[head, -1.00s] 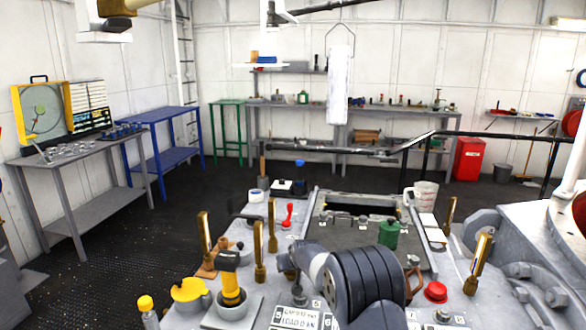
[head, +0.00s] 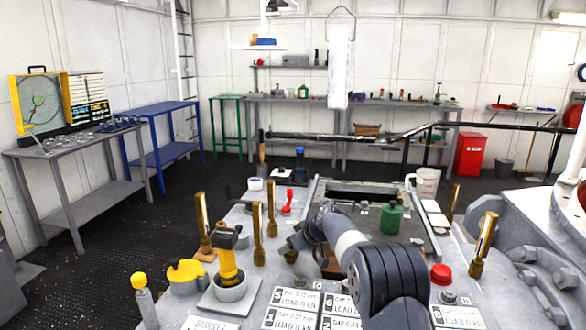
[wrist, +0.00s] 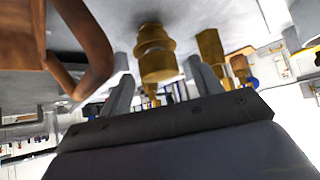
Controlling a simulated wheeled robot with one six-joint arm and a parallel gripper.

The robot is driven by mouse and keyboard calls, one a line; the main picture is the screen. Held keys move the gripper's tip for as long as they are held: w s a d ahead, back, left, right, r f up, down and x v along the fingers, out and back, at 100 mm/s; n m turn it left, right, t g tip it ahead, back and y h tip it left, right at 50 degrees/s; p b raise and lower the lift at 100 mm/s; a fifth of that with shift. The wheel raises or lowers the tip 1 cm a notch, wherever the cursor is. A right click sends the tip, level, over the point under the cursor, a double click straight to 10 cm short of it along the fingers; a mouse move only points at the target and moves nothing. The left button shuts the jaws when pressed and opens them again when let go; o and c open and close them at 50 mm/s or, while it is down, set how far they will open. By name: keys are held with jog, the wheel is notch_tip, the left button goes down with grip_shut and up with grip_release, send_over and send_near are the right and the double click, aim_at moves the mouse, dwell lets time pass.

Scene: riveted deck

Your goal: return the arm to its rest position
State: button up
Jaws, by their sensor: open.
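My arm reaches over the grey bench top (head: 255,300) in the head view. Its wrist end points left and down, near the brass posts. My gripper (wrist: 163,75) shows in the wrist view with its two grey fingers apart. A brass fitting (wrist: 156,55) appears between the fingers; I cannot tell how far beyond them it is. Nothing is visibly held. In the head view the fingertips are too small and covered to make out.
Brass posts (head: 271,208), a yellow-handled tool (head: 228,262), a green canister (head: 391,218) and a red knob (head: 441,274) stand around the arm. A brown handled object (wrist: 90,45) is close to the gripper in the wrist view. The dark floor (head: 100,265) is clear at left.

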jog(key=shift+w+d+r+n+g+y+p, duration=0.1)
jog(key=shift+n+g+y+p, duration=0.25)
jog(key=shift+n+p, duration=0.2)
jog(key=shift+w+r+n+g+y+p, duration=0.1)
jog(key=shift+n+g+y+p, duration=0.25)
jog(key=shift+n, duration=0.3)
jog(key=n+g+p, duration=0.2)
jog(key=n+p, duration=0.1)
jog(key=p, duration=0.1)
jog(key=shift+y, duration=0.4)
jog(key=v, duration=0.6)
jog(key=shift+d+b, duration=0.2)
jog(key=shift+b, duration=0.1)
